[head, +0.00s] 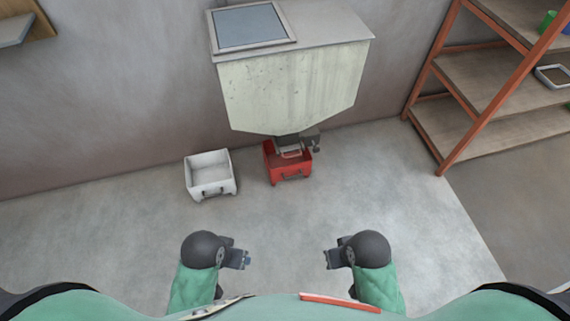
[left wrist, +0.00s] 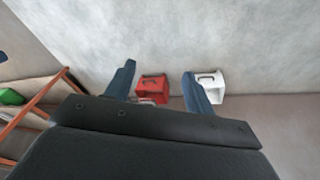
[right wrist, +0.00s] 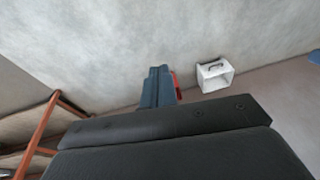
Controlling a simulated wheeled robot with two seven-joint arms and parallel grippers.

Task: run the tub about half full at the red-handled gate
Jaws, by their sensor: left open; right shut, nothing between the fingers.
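A red tub (head: 290,172) with a front handle stands on the floor under the outlet of a pale hopper (head: 292,90). A grey gate mechanism (head: 290,144) sits at the hopper's bottom, just above the tub; I cannot make out a red handle on it. The red tub also shows in the left wrist view (left wrist: 153,90). My left gripper (head: 247,259) is open and empty, well in front of the tub. My right gripper (head: 326,260) is shut and empty, to its right. The red tub's contents are not clear; the right gripper's fingers mostly hide it in the right wrist view.
A white tub (head: 210,175) stands on the floor left of the red one and looks empty. An orange-framed shelf rack (head: 490,120) stands at the right. The floor between my grippers and the tubs is clear.

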